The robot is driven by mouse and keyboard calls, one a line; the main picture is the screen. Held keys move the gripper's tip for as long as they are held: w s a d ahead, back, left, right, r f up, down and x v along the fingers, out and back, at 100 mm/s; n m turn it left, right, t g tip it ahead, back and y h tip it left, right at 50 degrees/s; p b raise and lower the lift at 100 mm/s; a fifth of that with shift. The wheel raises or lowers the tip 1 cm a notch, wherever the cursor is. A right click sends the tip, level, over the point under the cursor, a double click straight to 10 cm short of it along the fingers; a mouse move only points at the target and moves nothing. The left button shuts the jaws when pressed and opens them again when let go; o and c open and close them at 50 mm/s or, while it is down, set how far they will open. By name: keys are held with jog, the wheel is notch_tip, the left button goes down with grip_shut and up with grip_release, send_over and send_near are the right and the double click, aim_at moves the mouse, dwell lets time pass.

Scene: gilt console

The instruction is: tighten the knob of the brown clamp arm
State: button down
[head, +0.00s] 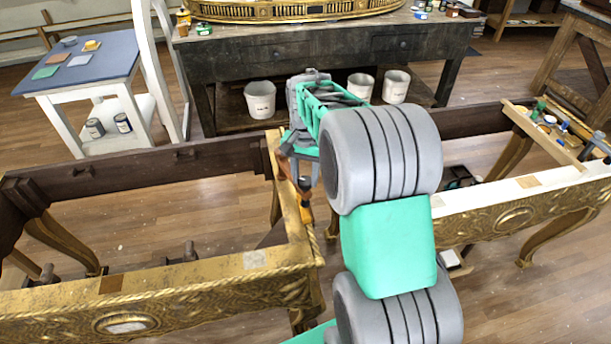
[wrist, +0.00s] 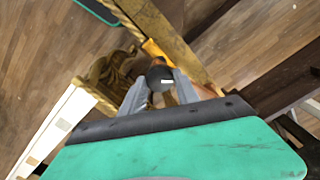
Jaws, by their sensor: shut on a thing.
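The dark round knob (wrist: 158,73), with a small white mark on its end, sits between the two grey fingers of my gripper (wrist: 160,82) in the wrist view. The fingers are shut on it from both sides. The brown clamp arm (head: 285,166) shows in the head view at the corner of the gilt console frame, left of my gripper (head: 302,150). An orange handle (head: 305,187) hangs just below it and also shows beyond the knob in the wrist view (wrist: 153,48).
The gilt frame rail (head: 190,275) runs along the front left; a dark rail (head: 150,175) lies behind it. A workbench (head: 320,50) with white buckets (head: 260,98) stands behind. A blue-topped table (head: 75,70) is at the left, and a tray of small items (head: 545,125) at the right.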

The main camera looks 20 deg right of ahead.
aim_at(305, 180)
jog(key=shift+w+r+m, duration=0.2)
jog(key=shift+r+m, duration=0.2)
jog(key=shift+m, duration=0.5)
jog(key=c, duration=1.4)
grip_release()
jog(key=o, duration=0.5)
jog(key=shift+s+f, duration=0.15)
jog(key=shift+f, duration=0.1)
notch_tip(305, 180, up, 8)
jog(key=shift+f+b, duration=0.1)
jog(key=shift+b, duration=0.4)
